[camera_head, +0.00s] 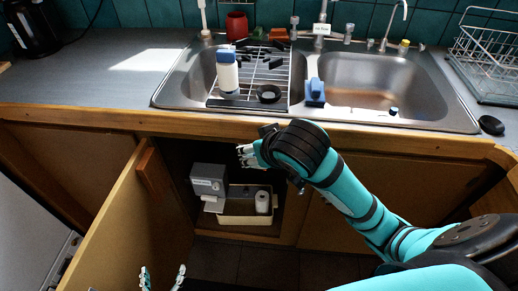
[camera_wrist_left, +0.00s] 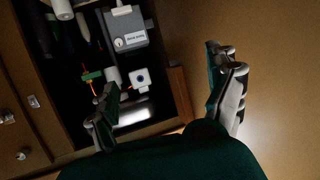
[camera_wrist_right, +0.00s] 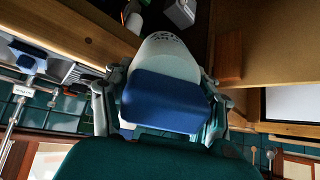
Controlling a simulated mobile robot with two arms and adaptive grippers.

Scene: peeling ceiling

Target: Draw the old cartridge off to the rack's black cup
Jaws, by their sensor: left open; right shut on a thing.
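In the head view, my right gripper (camera_head: 248,156) is at the open cabinet below the counter; the held cartridge cannot be made out there. The wire rack (camera_head: 262,66) lies over the left sink bowl. Its black cup (camera_head: 268,93) is at the rack's front and looks empty. A second white cartridge with a blue top (camera_head: 228,72) stands on the rack's left. My left gripper (camera_head: 163,280) is open and empty at the bottom.
A grey unit (camera_head: 208,183) hangs in the cabinet above a cream bin (camera_head: 236,218) beside a white cylinder (camera_head: 262,201). The cabinet door (camera_head: 120,225) stands open at left. A blue item (camera_head: 315,92) sits on the sink divider. The left counter is mostly clear.

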